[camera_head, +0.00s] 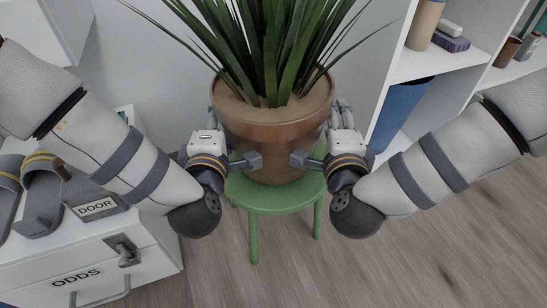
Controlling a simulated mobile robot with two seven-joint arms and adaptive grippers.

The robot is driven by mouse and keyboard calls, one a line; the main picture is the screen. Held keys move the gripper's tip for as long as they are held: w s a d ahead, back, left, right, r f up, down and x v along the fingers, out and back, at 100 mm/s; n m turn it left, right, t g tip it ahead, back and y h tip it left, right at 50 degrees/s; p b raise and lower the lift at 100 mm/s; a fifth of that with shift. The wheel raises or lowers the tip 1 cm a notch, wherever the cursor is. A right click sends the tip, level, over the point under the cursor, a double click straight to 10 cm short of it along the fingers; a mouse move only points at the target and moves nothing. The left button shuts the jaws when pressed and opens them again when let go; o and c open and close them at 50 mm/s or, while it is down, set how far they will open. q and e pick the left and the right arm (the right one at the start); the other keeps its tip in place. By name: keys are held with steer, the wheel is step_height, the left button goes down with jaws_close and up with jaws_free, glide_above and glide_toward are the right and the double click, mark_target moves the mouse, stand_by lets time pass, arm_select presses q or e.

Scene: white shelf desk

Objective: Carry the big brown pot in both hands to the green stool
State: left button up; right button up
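The big brown pot (268,134) holds a spiky green plant and stands upright at the centre. It is directly over the green stool (275,204); its base overlaps the seat, and I cannot tell whether it rests on it or hangs just above. My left gripper (222,138) is at the pot's left side and my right gripper (322,136) at its right side. Each has its fingers spread wide, with one finger showing in front of the pot's lower wall. The pot sits between both hands. Exact contact with the wall is hidden.
A white drawer unit (140,262) labelled ODDS stands at the left, with grey sandals (45,205) on top. A white shelf (455,66) with a blue bin (402,108) is at the right. Wooden floor (400,265) is clear in front and right of the stool.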

arm_select(q)
steer(key=shift+s+d+f+h, duration=0.1)
steer(key=shift+d+f+h, duration=0.1)
steer(key=shift+d+f, duration=0.25)
steer(key=shift+s+d+f+h, duration=0.1)
steer(key=shift+d+f+h, duration=0.15)
steer(key=shift+d, duration=0.35)
arm_select(e)
steer(key=shift+s+a+f+n+y, duration=0.15)
steer(key=shift+a+f+y, duration=0.05)
steer(key=shift+a+f, duration=0.3)
steer(key=shift+s+a+f+n+y, duration=0.15)
steer(key=shift+a+f+y, duration=0.05)
steer(key=shift+a+f, duration=0.3)
arm_select(q)
steer(key=o, duration=0.6)
steer(key=a, duration=0.3)
steer(key=shift+a+r, duration=0.1)
steer(key=shift+a, duration=0.15)
steer(key=shift+c, duration=0.2)
arm_select(e)
steer(key=d, duration=0.4)
steer(key=shift+w+r, duration=0.1)
arm_select(q)
steer(key=shift+w+a, duration=0.1)
steer(key=shift+a, duration=0.2)
arm_select(e)
steer(key=o, duration=0.5)
steer(key=shift+d, duration=0.1)
